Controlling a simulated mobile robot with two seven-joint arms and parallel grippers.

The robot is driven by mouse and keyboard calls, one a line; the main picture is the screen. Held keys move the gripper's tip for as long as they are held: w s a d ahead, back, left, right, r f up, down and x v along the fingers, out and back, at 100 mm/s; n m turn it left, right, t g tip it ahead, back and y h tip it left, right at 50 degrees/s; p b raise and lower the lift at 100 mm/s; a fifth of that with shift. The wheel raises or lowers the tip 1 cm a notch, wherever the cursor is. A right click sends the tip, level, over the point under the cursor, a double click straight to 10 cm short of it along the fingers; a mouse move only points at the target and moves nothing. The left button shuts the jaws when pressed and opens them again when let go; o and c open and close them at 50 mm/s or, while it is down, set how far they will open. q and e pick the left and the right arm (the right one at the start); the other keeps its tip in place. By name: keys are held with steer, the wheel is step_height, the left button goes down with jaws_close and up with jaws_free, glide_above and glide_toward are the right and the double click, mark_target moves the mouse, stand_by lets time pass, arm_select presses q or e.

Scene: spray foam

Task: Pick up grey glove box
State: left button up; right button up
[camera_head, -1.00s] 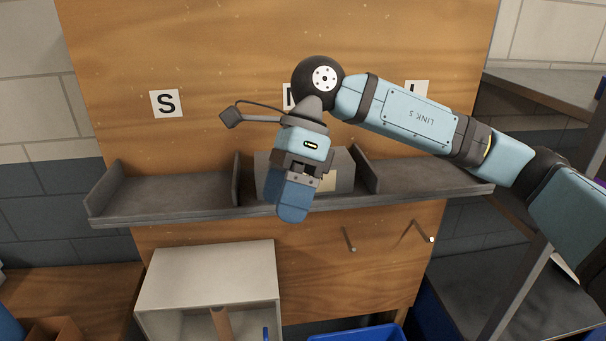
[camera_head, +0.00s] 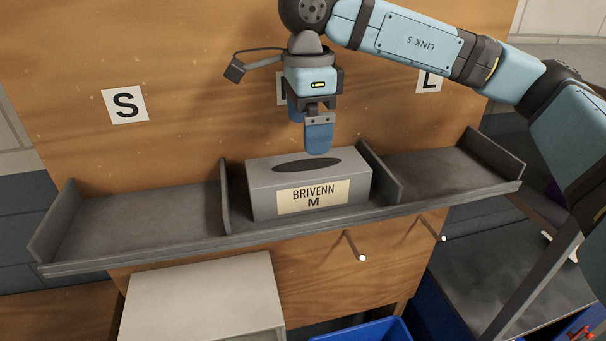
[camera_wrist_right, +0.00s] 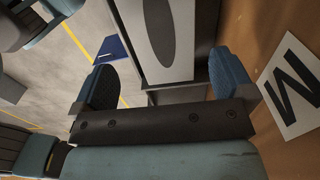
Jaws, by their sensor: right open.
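The grey glove box (camera_head: 270,190), with a cream label reading "BRIVENN M" and a dark oval opening on top, sits in the middle compartment of the wall shelf (camera_head: 130,245). My right gripper (camera_head: 306,138) is above the box's back part, pointing down, open and empty. In the right wrist view, the box (camera_wrist_right: 187,65) shows its top and oval slot, between and beyond the two blue fingers of my right gripper (camera_wrist_right: 165,85). I cannot tell from these views whether a finger touches the box. My left gripper is not in view.
Dividers (camera_head: 223,195) flank the box; the left and right shelf compartments are empty. The wooden panel (camera_head: 200,90) with letter signs rises close behind. Two pegs (camera_head: 355,246) stick out below the shelf. A white cabinet (camera_head: 200,295) and blue bin (camera_head: 365,330) stand lower.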

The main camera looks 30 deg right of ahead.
mark_target(307, 165)
step_height(307, 165, down, 4)
steer(key=shift+s+f, duration=0.1)
steer(key=shift+f+p, duration=0.4)
steer(key=shift+f, duration=0.05)
steer(key=f+p, duration=0.1)
steer(key=f, duration=0.3)
steer(key=shift+w+d+f+p, duration=0.1)
steer(key=shift+w+f+p, duration=0.1)
steer(key=shift+f+p, duration=0.2)
steer(key=c, duration=0.6)
